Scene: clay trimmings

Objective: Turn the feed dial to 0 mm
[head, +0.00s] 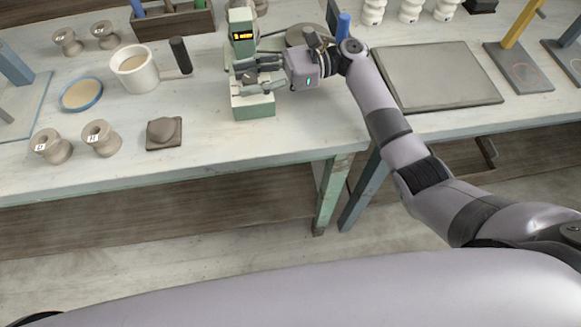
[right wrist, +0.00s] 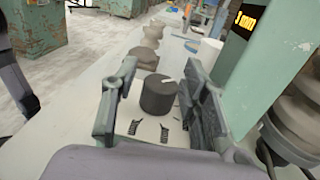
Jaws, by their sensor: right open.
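The feed dial (right wrist: 158,95) is a dark round knob with a pale pointer mark, on a light plate with black tick marks. The plate belongs to a green machine (head: 254,106) on the bench. Its lit display (head: 243,36) also shows in the right wrist view (right wrist: 246,19), where it seems to read 5 mm. My right gripper (head: 243,79) reaches in from the right over the machine's base. In the right wrist view its open fingers (right wrist: 160,78) stand on either side of the dial, with a gap visible at the left. My left gripper is out of view.
A grey slab (head: 435,75) lies to the right.

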